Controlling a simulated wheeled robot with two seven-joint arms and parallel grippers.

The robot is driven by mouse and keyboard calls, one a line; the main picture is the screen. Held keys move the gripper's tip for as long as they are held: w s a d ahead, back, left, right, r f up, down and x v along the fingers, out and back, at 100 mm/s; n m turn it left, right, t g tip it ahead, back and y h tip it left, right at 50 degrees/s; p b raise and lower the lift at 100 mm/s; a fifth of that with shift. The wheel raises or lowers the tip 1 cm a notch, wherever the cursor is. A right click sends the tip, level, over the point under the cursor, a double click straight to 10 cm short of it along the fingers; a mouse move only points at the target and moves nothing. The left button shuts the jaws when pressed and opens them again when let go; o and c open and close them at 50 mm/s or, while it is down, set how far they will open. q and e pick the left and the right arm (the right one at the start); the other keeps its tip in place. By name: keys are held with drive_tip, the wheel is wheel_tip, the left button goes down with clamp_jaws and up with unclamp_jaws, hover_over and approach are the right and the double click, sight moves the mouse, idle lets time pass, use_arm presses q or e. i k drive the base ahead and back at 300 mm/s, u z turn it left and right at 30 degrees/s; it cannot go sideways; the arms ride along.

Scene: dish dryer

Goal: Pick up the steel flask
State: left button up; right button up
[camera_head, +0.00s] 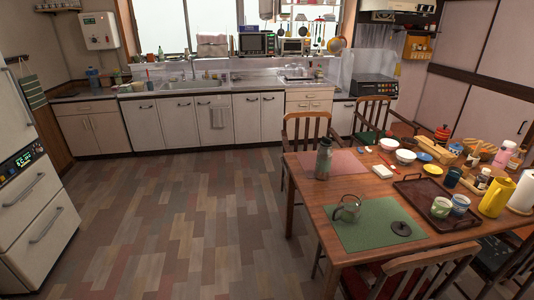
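The steel flask (323,160), a tall grey-green vessel with a handle, stands upright on a pink placemat (345,163) near the left end of the wooden dining table (310,200). Nothing hides it. Neither of my grippers is in the head view, and nothing is seen touching the flask.
A glass kettle (346,208) stands on a green placemat (375,237) nearer the front. A brown tray (410,190) with cups, bowls and a yellow jug (496,196) fill the right side. A chair (302,138) stands behind the flask. The floor (180,220) left of the table is clear.

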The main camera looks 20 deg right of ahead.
sight(325, 158)
drive_tip(key=u, duration=0.25)
drive_tip(key=i, duration=1.85)
drive_tip(key=z, duration=1.45)
drive_tip(key=i, duration=0.5)
drive_tip(key=z, duration=0.4)
